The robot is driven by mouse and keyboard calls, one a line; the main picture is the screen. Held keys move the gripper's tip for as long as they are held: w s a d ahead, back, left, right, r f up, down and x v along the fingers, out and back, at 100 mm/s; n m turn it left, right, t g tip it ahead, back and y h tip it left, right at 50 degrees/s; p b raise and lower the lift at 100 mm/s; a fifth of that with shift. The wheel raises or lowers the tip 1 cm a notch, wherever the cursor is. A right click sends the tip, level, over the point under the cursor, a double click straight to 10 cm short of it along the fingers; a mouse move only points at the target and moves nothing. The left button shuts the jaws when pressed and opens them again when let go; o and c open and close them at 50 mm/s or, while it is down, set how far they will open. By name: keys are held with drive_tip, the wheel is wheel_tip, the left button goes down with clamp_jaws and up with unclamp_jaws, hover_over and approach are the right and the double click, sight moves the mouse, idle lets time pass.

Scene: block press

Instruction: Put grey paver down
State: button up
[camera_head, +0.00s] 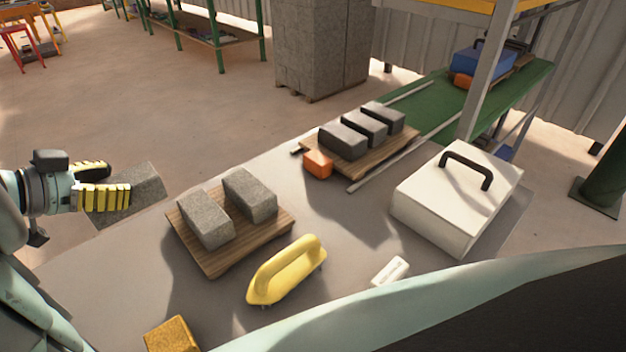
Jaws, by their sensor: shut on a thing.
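My gripper (106,190) reaches in from the left with its yellow ribbed fingers shut on a grey paver (143,194). The paver is at the table's left edge, left of a wooden board, and looks held above the surface; the exact gap is hard to tell. The fingers cover part of the paver. Two more grey pavers, a front one (205,219) and a rear one (250,194), lie side by side on the wooden board (213,268).
A yellow handled tool (287,270), a small white object (390,271) and an ochre block (171,335) lie on the grey table (330,222). A white case (457,205) stands right. Behind, another board (353,169) holds dark blocks (364,128) beside an orange block (317,164).

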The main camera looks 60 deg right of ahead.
drive_tip(key=s+d+f, duration=0.2)
drive_tip(key=s+d, duration=0.1)
drive_tip(key=d, duration=0.4)
drive_tip(key=s+d+f+p, duration=0.1)
drive_tip(key=s+d+f, duration=0.1)
drive_tip(key=s+d, duration=0.2)
drive_tip(key=d, duration=0.3)
drive_tip(key=shift+s+f, duration=0.25)
drive_tip(key=shift+f, duration=0.05)
drive_tip(key=shift+a+f+b, duration=0.1)
drive_tip(key=shift+f+b, duration=0.4)
drive_tip(key=o, duration=1.4)
drive_tip(key=shift+w, duration=0.1)
drive_tip(key=shift+c, duration=0.2)
drive_tip(key=p+v, duration=0.2)
drive_tip(key=v, duration=1)
drive_tip(key=shift+r, duration=0.4)
